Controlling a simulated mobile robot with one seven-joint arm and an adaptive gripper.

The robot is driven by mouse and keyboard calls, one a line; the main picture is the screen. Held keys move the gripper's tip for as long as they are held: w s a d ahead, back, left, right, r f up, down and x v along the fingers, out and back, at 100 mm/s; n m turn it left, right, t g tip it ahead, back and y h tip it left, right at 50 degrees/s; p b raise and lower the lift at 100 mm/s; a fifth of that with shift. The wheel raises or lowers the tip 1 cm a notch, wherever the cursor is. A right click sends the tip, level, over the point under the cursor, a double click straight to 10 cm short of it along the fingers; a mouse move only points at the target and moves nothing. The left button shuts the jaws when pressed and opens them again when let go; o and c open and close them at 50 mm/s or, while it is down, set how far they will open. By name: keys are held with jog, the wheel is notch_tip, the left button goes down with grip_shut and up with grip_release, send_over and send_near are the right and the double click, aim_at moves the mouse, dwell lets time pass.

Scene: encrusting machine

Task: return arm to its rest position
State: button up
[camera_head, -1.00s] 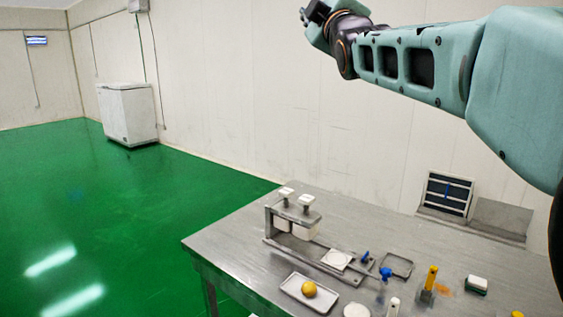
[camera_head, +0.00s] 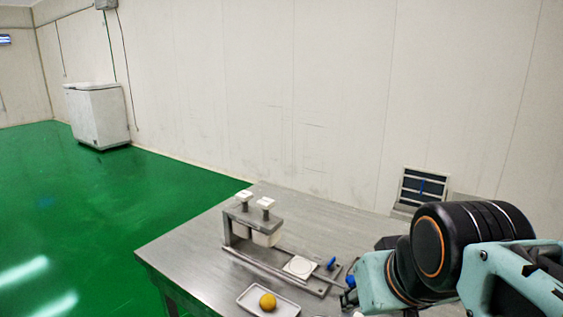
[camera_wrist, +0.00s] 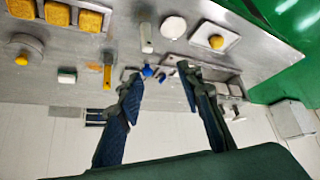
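My arm (camera_head: 450,250) is folded low at the right of the head view, its links covering the right part of the metal table (camera_head: 185,243). My gripper (camera_wrist: 160,85) shows in the wrist view with its two dark fingers spread apart. Nothing is between the fingertips. In the head view the gripper is mostly hidden behind or below the arm links.
The press-like machine (camera_head: 250,221) stands on the table, with a tray (camera_head: 252,292) holding a yellow ball (camera_head: 267,301) in front. Several tools, including an orange-handled one (camera_wrist: 107,70), lie on the table. A white chest (camera_head: 97,115) stands by the wall.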

jog(key=s+d+f+m+g, duration=0.1)
jog(key=s+f+g, duration=0.1)
jog(key=s+f, duration=0.2)
notch_tip(320, 180, up, 18)
jog(key=p, duration=1.7)
jog(key=shift+w+a+f+t, duration=0.15)
jog(key=shift+w+f+t, duration=0.05)
jog(key=shift+f+t, duration=0.1)
jog(key=shift+c, duration=0.3)
